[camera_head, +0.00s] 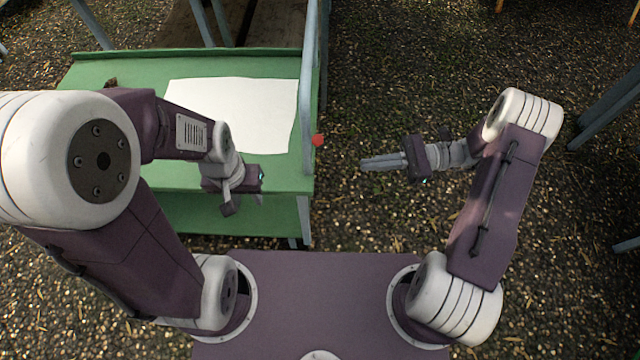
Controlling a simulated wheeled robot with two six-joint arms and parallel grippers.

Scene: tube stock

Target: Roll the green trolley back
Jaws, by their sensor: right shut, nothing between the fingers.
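The green trolley (130,70) stands at the upper left, with a green top deck, a lower green shelf (230,214) and grey-blue posts. A grey-blue rail (308,85) runs up its right side.
A white sheet (240,100) lies on the trolley's top deck. A small red ball-like thing (318,141) shows at its right edge. A small brown object (111,83) is on the deck's left. Gravelly ground (400,70) is open to the right; blue-grey legs (605,105) stand at the far right.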

